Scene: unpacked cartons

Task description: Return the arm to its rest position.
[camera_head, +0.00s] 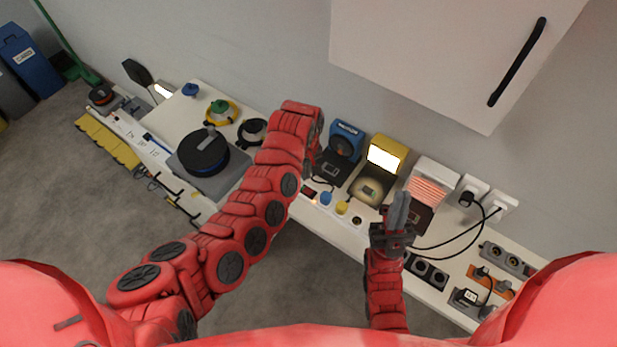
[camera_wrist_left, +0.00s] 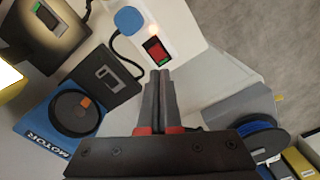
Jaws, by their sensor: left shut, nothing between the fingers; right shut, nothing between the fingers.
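My left arm (camera_head: 250,210) reaches from the lower left over the white bench, its red wrist (camera_head: 295,125) bent above the middle of the bench. In the left wrist view my left gripper (camera_wrist_left: 160,82) is shut and empty, with its fingers together over the bench near a red-lit switch (camera_wrist_left: 156,48). In the head view its fingers are largely hidden by the wrist. My right gripper (camera_head: 399,212) is shut and empty, pointing up the picture over the front part of the bench, near the device with glowing orange bars (camera_head: 431,180).
A blue motor unit (camera_head: 345,141) and a yellow lamp box (camera_head: 385,157) stand at the back of the white bench (camera_head: 340,232). A dark reel (camera_head: 203,152) lies left of my left arm. A white wall cabinet (camera_head: 440,50) overhangs the right side. Floor is clear in front.

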